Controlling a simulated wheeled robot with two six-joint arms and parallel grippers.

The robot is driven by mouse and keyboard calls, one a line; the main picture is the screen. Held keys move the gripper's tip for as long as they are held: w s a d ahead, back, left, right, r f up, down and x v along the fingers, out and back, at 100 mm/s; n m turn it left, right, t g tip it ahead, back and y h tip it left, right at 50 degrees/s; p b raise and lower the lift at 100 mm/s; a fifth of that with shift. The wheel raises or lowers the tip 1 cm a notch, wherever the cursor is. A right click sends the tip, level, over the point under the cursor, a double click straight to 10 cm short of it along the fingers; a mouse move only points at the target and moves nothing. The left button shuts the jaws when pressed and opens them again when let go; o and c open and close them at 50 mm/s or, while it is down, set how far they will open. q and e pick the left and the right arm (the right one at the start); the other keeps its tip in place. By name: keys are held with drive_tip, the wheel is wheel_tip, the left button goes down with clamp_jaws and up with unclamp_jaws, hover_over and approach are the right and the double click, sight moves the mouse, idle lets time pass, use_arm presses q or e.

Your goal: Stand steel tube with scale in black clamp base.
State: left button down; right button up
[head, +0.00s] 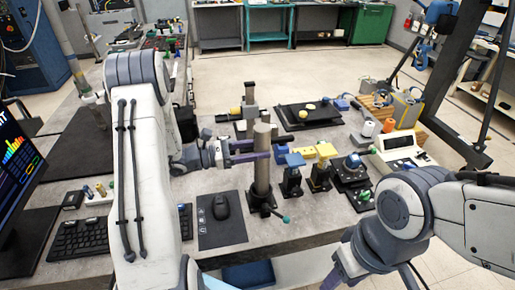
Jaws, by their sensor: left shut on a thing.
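A grey steel tube (262,175) stands upright near the middle of the bench in the head view. Its scale cannot be made out at this size. My left gripper (256,153) reaches in from the left and is shut on the tube's upper part. The black clamp base (264,207), with a green-tipped lever, is at the tube's lower end. The tube's foot appears to be at or in the base; how deep it sits cannot be told.
Small optical mounts with blue and yellow heads (291,172) stand close right of the tube. A black mouse (221,207) lies on a pad to the left, beside a keyboard (80,238). A white meter box (398,147) and a black plate (310,115) are farther back.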

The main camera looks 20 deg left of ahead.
use_arm(q)
drive_tip(key=shift+r, duration=0.1)
drive_tip(key=shift+c, duration=0.6)
unclamp_jaws()
drive_tip(key=shift+s+a, duration=0.1)
drive_tip(key=shift+a, duration=0.05)
drive_tip(key=b+v, duration=0.2)
drive_tip(key=v, duration=0.8)
drive_tip(key=shift+b, duration=0.3)
drive_tip(key=shift+s, duration=0.1)
